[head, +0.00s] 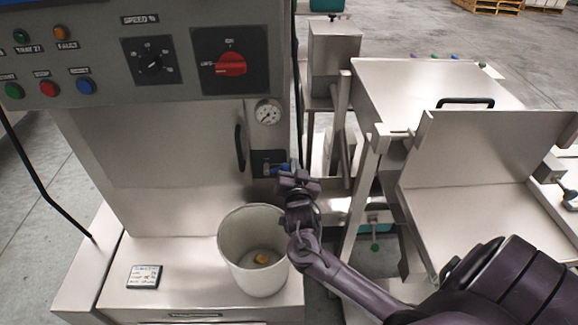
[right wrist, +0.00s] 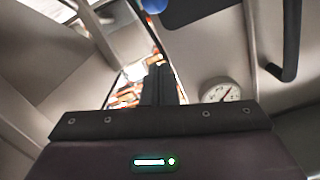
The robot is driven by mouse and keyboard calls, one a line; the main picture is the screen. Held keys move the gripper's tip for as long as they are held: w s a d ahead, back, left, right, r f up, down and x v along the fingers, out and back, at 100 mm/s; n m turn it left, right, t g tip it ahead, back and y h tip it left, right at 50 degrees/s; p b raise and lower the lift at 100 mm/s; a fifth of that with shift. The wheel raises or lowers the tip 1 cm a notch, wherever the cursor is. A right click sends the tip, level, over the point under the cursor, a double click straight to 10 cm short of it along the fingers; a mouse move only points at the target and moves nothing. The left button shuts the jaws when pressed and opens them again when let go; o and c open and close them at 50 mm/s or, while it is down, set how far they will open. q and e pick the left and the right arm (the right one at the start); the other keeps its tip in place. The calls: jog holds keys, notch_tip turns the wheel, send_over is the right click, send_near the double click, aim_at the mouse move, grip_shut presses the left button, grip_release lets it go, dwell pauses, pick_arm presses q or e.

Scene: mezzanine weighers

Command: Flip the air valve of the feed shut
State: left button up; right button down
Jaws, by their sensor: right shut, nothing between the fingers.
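The air valve (head: 277,169) shows a blue lever on a dark plate, below a round pressure gauge (head: 268,112) on the machine's front. My right gripper (head: 294,170) is shut and empty, right beside the valve and partly in front of it. I cannot tell whether it touches the lever. In the right wrist view, the shut fingers (right wrist: 160,84) point up the picture, with a blue part (right wrist: 154,5) cut by the top edge beyond them. The gauge (right wrist: 221,90) shows to their right. My left gripper is out of view.
A dark handle (head: 240,148) sits left of the gauge. A red rotary switch (head: 230,64) is above. Steel bins and frames stand close on the right.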

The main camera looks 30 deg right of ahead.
jog(key=shift+w+d+f+p, duration=0.15)
jog(key=shift+w+f+p, duration=0.05)
jog(key=shift+w+f, duration=0.75)
jog(key=shift+w+d+f+p, duration=0.15)
jog(key=shift+w+f, duration=0.65)
jog(key=shift+f, duration=0.2)
jog(key=m+b, duration=0.1)
jog(key=f+m+b, duration=0.2)
jog(key=shift+s+d, duration=0.3)
jog(key=shift+d, duration=0.1)
